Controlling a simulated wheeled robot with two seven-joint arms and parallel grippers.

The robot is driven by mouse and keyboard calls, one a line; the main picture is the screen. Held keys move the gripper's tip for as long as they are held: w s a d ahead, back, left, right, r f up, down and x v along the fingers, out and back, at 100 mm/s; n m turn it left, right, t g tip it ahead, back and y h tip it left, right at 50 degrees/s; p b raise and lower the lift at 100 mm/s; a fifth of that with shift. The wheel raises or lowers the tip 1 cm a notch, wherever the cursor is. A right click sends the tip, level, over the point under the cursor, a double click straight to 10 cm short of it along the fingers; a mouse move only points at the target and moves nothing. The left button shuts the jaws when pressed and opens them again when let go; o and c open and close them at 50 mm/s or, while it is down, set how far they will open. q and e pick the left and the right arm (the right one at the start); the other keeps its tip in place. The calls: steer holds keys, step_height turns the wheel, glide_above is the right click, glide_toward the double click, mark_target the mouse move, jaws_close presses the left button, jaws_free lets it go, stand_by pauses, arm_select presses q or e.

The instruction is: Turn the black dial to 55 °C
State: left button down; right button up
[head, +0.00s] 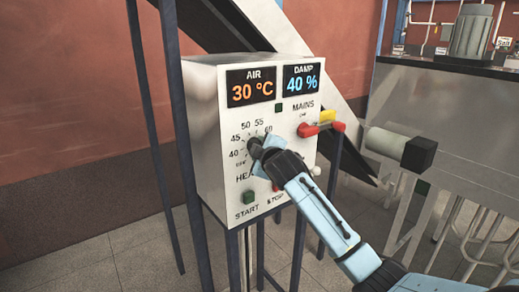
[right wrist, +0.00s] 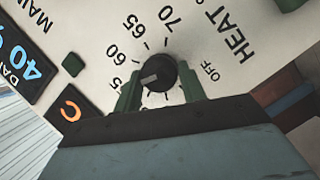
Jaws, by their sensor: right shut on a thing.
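The black dial (right wrist: 157,74) is on the white front panel of the control box (head: 200,130). My right gripper (right wrist: 159,80) is shut on it, one finger on each side. In the right wrist view the dial's pale pointer mark faces left and slightly down, toward a partly cut-off label ending in 5, beside 60. In the head view my right gripper (head: 259,149) covers most of the dial, with 45, 50, 55 and 60 printed around it. My left gripper is not in view.
The AIR display (head: 251,89) reads 30 °C and the DAMP display (head: 301,82) reads 40 %. A red MAINS handle (head: 321,128) sits right of the dial, and a green START button (head: 249,197) below. A machine with a grey cylinder stands at right.

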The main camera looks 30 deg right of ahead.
stand_by(0.5)
steer(key=o, duration=1)
steer(key=shift+c, duration=0.2)
steer(key=shift+s, duration=0.1)
steer(key=b+v, duration=0.2)
steer(key=v, duration=1.1)
steer(key=shift+a, duration=0.1)
